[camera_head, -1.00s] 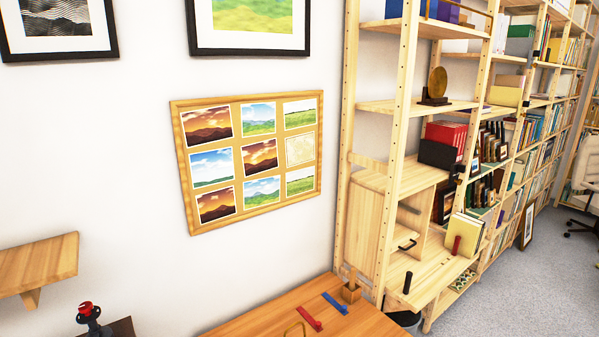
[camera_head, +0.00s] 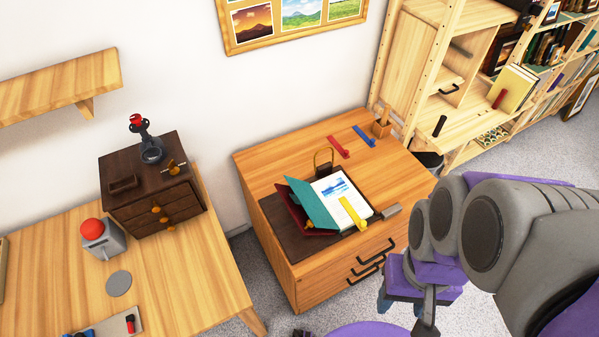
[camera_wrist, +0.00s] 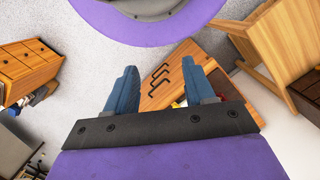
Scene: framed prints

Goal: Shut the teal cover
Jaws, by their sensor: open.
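The teal cover (camera_head: 314,204) stands tilted up on the left side of an open book on the wooden cabinet, with a dark red cover (camera_head: 296,212) behind it. The white page (camera_head: 333,190) with a blue picture lies open to its right. A yellow strip (camera_head: 352,208) lies across the page. My gripper (camera_head: 400,306) is to the right of the cabinet front, well apart from the book. In the wrist view my gripper (camera_wrist: 160,88) has its two blue fingers spread apart with nothing between them. The teal cover cannot be made out there.
The book rests on a dark mat (camera_head: 277,228) on the cabinet top (camera_head: 255,165). Black drawer handles (camera_head: 366,270) stick out in front. A desk (camera_head: 180,270) stands left.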

